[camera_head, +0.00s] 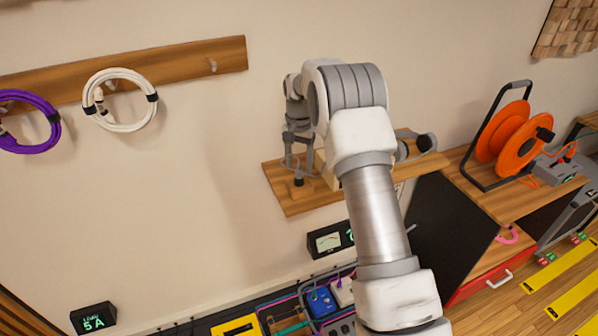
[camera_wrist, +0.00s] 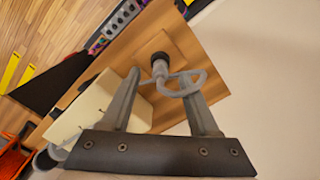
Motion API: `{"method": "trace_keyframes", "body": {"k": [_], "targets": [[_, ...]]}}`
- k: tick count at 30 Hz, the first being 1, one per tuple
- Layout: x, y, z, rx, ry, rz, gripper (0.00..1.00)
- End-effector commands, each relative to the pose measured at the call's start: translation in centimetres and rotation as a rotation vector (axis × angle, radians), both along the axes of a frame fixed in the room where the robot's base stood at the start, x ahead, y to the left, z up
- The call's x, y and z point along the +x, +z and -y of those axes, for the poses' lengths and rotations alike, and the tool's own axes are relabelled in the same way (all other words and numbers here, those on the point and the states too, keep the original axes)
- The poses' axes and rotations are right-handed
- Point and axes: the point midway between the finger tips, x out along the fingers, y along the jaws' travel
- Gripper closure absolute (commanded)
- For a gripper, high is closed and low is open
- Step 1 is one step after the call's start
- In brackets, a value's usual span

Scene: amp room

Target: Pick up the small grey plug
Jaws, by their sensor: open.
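The small grey plug (camera_wrist: 160,68) has a dark end and a grey cable loop (camera_wrist: 202,80). It is by a square wooden block on the wall shelf. In the head view the plug (camera_head: 299,181) shows as a small dark piece under my gripper (camera_head: 298,156). In the wrist view my gripper (camera_wrist: 160,75) is open, with one finger on each side of the plug. The loop passes by the right finger. I cannot tell whether either finger touches the plug or loop.
The wooden shelf (camera_head: 290,206) carries a cream box (camera_wrist: 92,112) close beside the left finger in the wrist view. An orange cable reel (camera_head: 520,138) stands at right. Purple (camera_head: 57,130) and white (camera_head: 151,112) coiled cables hang at left. A meter (camera_head: 329,241) is below the shelf.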

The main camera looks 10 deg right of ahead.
Motion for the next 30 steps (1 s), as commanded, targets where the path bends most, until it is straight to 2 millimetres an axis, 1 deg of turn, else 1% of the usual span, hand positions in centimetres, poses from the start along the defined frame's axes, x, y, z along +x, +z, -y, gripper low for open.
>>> {"method": "trace_keyframes", "body": {"k": [3,6,13,17,18,20,21,23,24,30], "targets": [[0.0,-1.5,0.0,0.000,0.000,-0.001,0.39],[0.0,-2.2,0.0,0.000,0.000,0.000,0.39],[0.1,-2.4,0.0,0.000,0.000,0.001,0.39],[0.1,-2.4,0.0,0.000,0.000,0.001,0.62],[0.1,-2.4,0.0,0.000,0.000,0.001,0.69],[0.1,-2.4,0.0,0.000,0.000,0.001,0.80],[0.1,-2.4,0.0,0.000,0.000,0.001,0.87],[0.1,-2.4,0.0,0.000,0.000,0.001,0.98],[0.1,-2.4,0.0,0.000,0.000,0.001,1.00],[0.1,-2.4,0.0,0.000,0.000,0.002,1.00]]}}
